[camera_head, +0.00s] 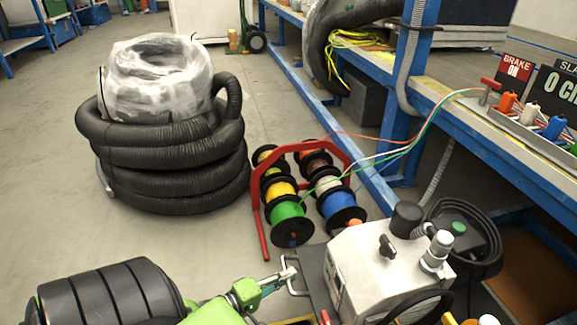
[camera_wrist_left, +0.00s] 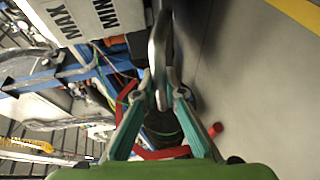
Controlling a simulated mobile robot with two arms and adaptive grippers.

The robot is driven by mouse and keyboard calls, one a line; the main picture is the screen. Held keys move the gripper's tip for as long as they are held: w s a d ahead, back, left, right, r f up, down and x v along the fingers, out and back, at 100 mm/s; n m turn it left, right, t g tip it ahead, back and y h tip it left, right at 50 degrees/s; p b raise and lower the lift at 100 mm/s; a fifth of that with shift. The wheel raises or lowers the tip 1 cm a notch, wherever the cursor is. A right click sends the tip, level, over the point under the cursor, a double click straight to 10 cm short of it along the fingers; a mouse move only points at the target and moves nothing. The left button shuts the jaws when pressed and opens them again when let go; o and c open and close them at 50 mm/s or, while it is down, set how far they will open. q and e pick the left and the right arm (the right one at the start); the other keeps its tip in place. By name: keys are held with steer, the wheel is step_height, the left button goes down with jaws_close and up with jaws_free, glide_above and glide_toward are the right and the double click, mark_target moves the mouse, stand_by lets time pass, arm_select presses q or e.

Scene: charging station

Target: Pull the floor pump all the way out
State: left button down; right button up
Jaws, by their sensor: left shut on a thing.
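The floor pump (camera_head: 375,270) is a pale grey box-shaped machine with black and silver fittings on top. It stands at the bottom right of the head view, beside the blue bench frame. A metal handle (camera_head: 293,291) sticks out from its left side. My left gripper (camera_head: 287,273) is shut on this handle. In the left wrist view the fingers (camera_wrist_left: 160,88) close around the grey handle bar (camera_wrist_left: 158,60), with the pump's white labelled side (camera_wrist_left: 85,18) at the upper left. The pump's lower part is cut off by the head view's bottom edge. My right gripper is not in view.
A red rack of cable spools (camera_head: 299,147) stands just beyond the pump. A stack of black corrugated hose (camera_head: 170,165) sits on the floor at left. The blue-framed bench (camera_head: 480,125) runs along the right. Bare floor (camera_head: 215,250) lies left of the pump.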

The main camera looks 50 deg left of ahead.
arm_select(q)
steer(key=shift+s+a+f, duration=0.15)
steer(key=shift+s+f, duration=0.05)
steer(key=shift+s, duration=0.1)
steer(key=c, duration=2.1)
jaws_free()
steer(key=shift+a+r, duration=0.1)
steer(key=shift+r, duration=0.05)
steer(key=v, duration=1.2)
